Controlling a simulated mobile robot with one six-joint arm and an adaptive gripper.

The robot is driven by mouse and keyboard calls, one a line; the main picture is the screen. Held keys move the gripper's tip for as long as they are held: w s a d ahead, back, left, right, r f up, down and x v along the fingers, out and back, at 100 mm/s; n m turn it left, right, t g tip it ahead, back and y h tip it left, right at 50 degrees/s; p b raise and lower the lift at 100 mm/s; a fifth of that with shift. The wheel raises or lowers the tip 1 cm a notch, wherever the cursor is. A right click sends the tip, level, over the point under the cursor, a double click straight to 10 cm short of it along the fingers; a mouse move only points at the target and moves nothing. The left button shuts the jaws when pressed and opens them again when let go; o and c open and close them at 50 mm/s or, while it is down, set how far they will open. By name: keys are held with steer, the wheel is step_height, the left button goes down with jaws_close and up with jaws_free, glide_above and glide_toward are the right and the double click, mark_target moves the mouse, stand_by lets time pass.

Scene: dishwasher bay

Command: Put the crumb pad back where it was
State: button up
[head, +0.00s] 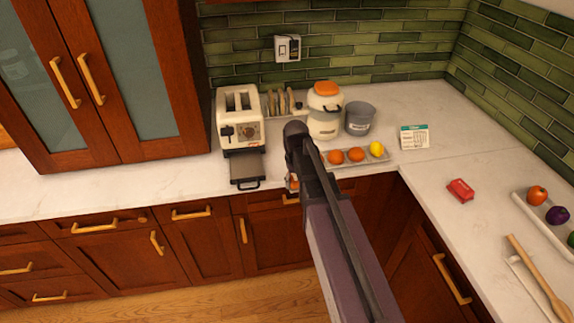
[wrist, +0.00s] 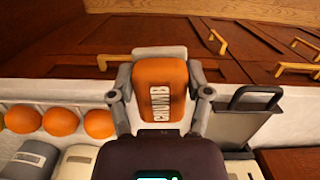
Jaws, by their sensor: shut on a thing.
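The crumb pad (wrist: 172,76) is an orange block marked "CRUMB", with a pale grey part along its far end. In the wrist view my gripper (wrist: 160,78) is shut on it, one finger on each side. In the head view my arm hides most of the gripper, and only a bit of orange shows by the counter's front edge. The toaster (head: 240,128) stands left of the gripper, with a grey tray (head: 245,166) sticking out at its front. This tray also shows right of the pad in the wrist view (wrist: 232,124).
A fruit tray (head: 389,159) lies right of my gripper. A toast rack (head: 281,102), an orange-lidded jar (head: 324,120) and a grey canister (head: 360,119) stand behind. A card (head: 414,138) and red packet (head: 461,190) are further right. Counter left of the toaster is clear.

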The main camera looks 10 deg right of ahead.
steer(key=shift+d, duration=0.35)
steer(key=shift+a+m, duration=0.25)
steer(key=shift+m, duration=0.25)
stand_by(0.3)
steer(key=w, duration=0.5)
steer(key=w+f+b, duration=0.1)
steer(key=w, duration=0.8)
steer(key=shift+w+f, duration=0.2)
steer(key=shift+w, duration=0.1)
steer(key=shift+w, duration=0.1)
steer(key=shift+w, duration=0.35)
steer(key=shift+w+f+b, duration=0.2)
steer(key=shift+f+b, duration=0.85)
steer(key=shift+b, duration=0.2)
steer(key=shift+f+b, duration=0.8)
steer(key=shift+f, duration=0.1)
